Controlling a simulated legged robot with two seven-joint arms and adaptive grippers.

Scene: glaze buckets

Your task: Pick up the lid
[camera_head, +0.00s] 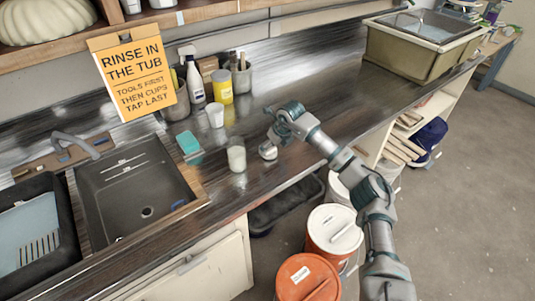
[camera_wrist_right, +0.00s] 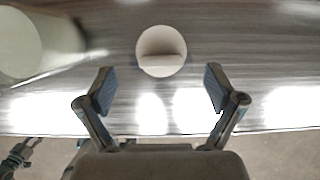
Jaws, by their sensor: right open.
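The lid (camera_wrist_right: 161,50) is a small, round, pale disc with a raised bar grip across it, lying on the dark wood-grain counter. In the head view the lid (camera_head: 268,151) lies just right of a pale jar (camera_head: 236,158), partly covered by my gripper. My right gripper (camera_head: 274,131) is over the counter close to the lid, jaws apart and empty. In the right wrist view its fingertips (camera_wrist_right: 161,88) are spread wide, and the lid sits beyond them, roughly centred between them. My left gripper is not seen.
A teal sponge (camera_head: 188,143) and sink (camera_head: 135,190) are left. Lidded buckets (camera_head: 307,280) stand on the floor below.

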